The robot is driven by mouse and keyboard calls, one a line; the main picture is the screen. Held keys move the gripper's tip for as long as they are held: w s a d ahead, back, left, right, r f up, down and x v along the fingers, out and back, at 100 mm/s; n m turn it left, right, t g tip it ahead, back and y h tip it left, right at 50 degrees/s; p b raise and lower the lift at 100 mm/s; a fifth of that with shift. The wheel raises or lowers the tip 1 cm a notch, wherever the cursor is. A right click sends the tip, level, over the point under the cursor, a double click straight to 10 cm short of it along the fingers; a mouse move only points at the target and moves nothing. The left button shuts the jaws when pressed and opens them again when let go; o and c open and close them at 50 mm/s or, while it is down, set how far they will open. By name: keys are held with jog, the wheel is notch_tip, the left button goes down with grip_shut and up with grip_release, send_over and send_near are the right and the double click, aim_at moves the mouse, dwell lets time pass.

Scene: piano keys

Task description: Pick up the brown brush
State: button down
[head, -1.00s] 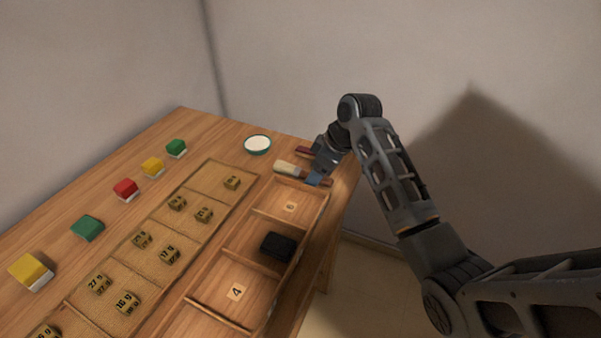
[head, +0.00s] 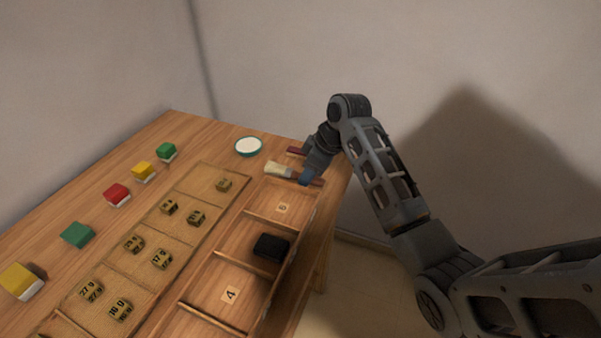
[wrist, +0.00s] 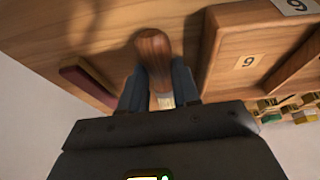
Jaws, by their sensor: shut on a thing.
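The brown brush (head: 278,169) is near the far end of the table, by the end of the wooden tray; its pale bristles point left in the head view. My gripper (head: 306,180) is at the brush's handle, its blue fingertips closed around it. In the wrist view the brown rounded handle end (wrist: 153,55) shows between the two fingers of my gripper (wrist: 160,92), which press on its sides. Most of the bristles are hidden there. I cannot tell whether the brush is clear of the table.
A dark red item (head: 296,150) lies just beyond my gripper. A white round dish (head: 248,147) stands left of the brush. The compartment tray (head: 252,217) holds a black block (head: 271,246). Coloured blocks, such as a red one (head: 117,194), line the table's left side.

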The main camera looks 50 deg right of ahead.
jog(key=shift+r, duration=0.5)
notch_tip(320, 180, up, 3)
jog(key=shift+f, duration=0.1)
jog(key=s+d+r, duration=0.7)
jog(key=d, duration=0.1)
jog(key=shift+s+d+r, duration=0.2)
jog(key=shift+s+d, duration=0.15)
jog(key=shift+s, duration=0.05)
dwell(1.5)
